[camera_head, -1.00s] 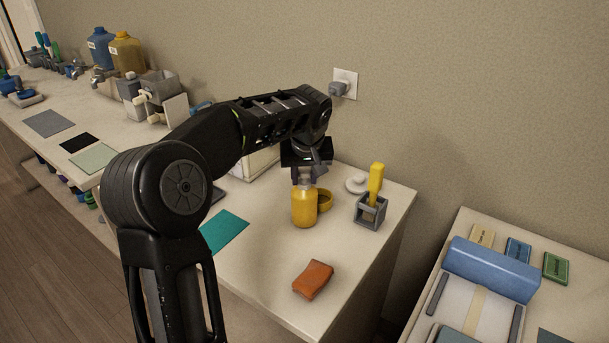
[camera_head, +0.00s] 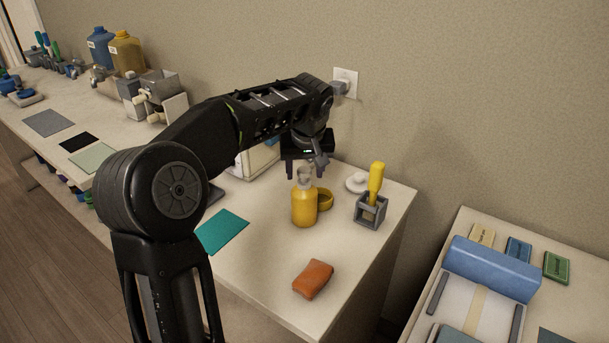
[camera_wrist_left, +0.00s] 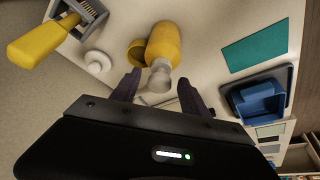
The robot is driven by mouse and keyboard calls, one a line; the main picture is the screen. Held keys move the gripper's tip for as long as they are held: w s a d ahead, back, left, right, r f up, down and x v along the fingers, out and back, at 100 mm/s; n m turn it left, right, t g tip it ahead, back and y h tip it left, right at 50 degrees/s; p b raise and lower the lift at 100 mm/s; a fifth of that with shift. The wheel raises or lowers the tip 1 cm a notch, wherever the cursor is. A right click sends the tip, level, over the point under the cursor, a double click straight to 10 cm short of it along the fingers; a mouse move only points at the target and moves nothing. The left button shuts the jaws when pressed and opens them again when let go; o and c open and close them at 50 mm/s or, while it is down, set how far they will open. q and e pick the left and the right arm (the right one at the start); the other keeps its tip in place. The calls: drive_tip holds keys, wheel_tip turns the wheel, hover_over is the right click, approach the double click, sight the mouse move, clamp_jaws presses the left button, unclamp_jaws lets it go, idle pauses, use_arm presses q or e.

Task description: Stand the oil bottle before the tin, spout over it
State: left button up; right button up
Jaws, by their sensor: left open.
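The yellow oil bottle (camera_head: 304,207) stands upright on the table, with its grey pump top at its upper end. It also shows in the left wrist view (camera_wrist_left: 164,44). The yellow tin (camera_head: 325,199) stands right beside and behind the bottle, partly hidden by it; in the left wrist view the tin (camera_wrist_left: 138,52) is next to the bottle's body. My left gripper (camera_head: 304,170) is open at the height of the bottle's top. In the left wrist view its fingers (camera_wrist_left: 155,88) are apart, with the pump top just beyond them. My right gripper is not in view.
A grey holder (camera_head: 370,211) with a yellow-handled brush (camera_head: 376,180) stands right of the tin. A white lid (camera_head: 357,183) lies behind it. An orange cloth-like block (camera_head: 313,279) lies in front, and a teal mat (camera_head: 222,231) lies left. The table between them is clear.

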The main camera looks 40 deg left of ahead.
use_arm(q)
drive_tip(key=v, duration=0.9)
drive_tip(key=shift+r+b, duration=0.3)
drive_tip(key=shift+r, duration=0.05)
